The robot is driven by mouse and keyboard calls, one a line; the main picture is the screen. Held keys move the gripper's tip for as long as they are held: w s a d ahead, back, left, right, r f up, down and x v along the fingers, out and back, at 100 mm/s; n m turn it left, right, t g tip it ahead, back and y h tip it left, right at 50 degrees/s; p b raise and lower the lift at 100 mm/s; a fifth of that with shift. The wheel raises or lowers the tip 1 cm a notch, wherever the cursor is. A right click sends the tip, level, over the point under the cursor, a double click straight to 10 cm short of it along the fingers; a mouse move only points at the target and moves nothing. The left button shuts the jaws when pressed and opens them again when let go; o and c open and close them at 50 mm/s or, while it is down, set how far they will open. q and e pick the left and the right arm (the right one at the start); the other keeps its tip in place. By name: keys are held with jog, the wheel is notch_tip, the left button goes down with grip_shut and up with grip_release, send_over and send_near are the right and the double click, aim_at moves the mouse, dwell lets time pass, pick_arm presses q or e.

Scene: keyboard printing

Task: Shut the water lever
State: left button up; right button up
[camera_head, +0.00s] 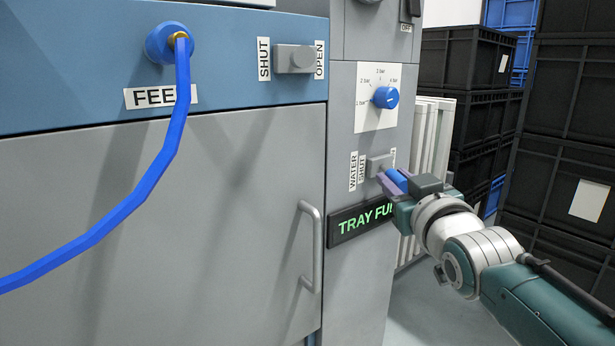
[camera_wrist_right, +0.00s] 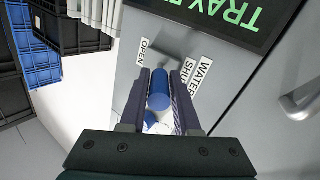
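The water lever is a grey block (camera_head: 378,165) with a blue cylindrical handle (camera_head: 397,179), on the grey panel beside the WATER SHUT label (camera_head: 357,172). The handle sticks out toward the OPEN side, where the label is partly hidden. My right gripper (camera_head: 392,186) is at the handle, one finger on each side. The wrist view, turned over, shows the blue handle (camera_wrist_right: 159,88) between both fingers, with little or no gap. Whether the fingers press on it cannot be told. My left gripper is out of view.
Above the lever is a blue pressure dial (camera_head: 386,97); below it is a lit TRAY FULL sign (camera_head: 362,217), partly covered by my gripper. Black crates (camera_head: 470,110) stand right.

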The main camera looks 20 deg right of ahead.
jog(key=o, duration=0.4)
jog(key=shift+s+a+r+p, duration=0.15)
jog(key=shift+s+p, duration=0.3)
jog(key=shift+p, duration=0.05)
jog(key=p+v, duration=0.4)
jog(key=v, duration=0.5)
